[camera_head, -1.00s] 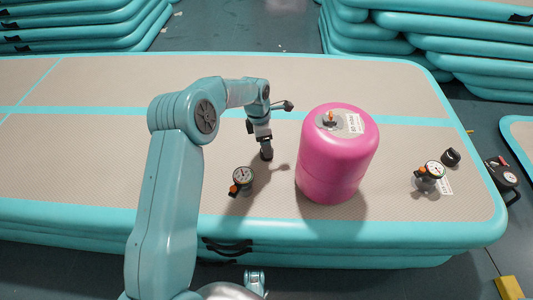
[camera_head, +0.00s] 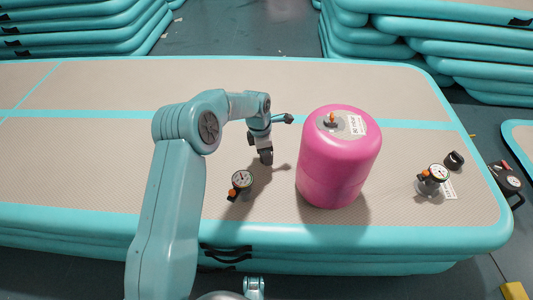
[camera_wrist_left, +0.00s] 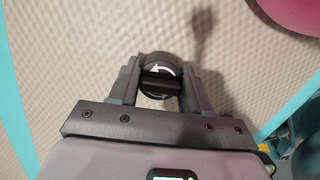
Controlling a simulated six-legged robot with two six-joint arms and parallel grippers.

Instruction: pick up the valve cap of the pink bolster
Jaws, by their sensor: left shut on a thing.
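The pink bolster (camera_head: 338,170) stands upright on the inflatable track, right of my left gripper. A metal valve with an orange part (camera_head: 331,119) and a white label show on its top. My left gripper (camera_head: 265,157) points down beside the bolster, apart from it. In the left wrist view, its fingers are shut on a round black valve cap (camera_wrist_left: 160,75) with a white arrow on top. In the head view the cap is hard to tell from the dark fingertips. The bolster's edge (camera_wrist_left: 291,12) shows at the wrist view's top right. My right gripper is not in view.
The beige track (camera_head: 120,168) is otherwise clear. Stacked teal tracks (camera_head: 460,45) lie behind.

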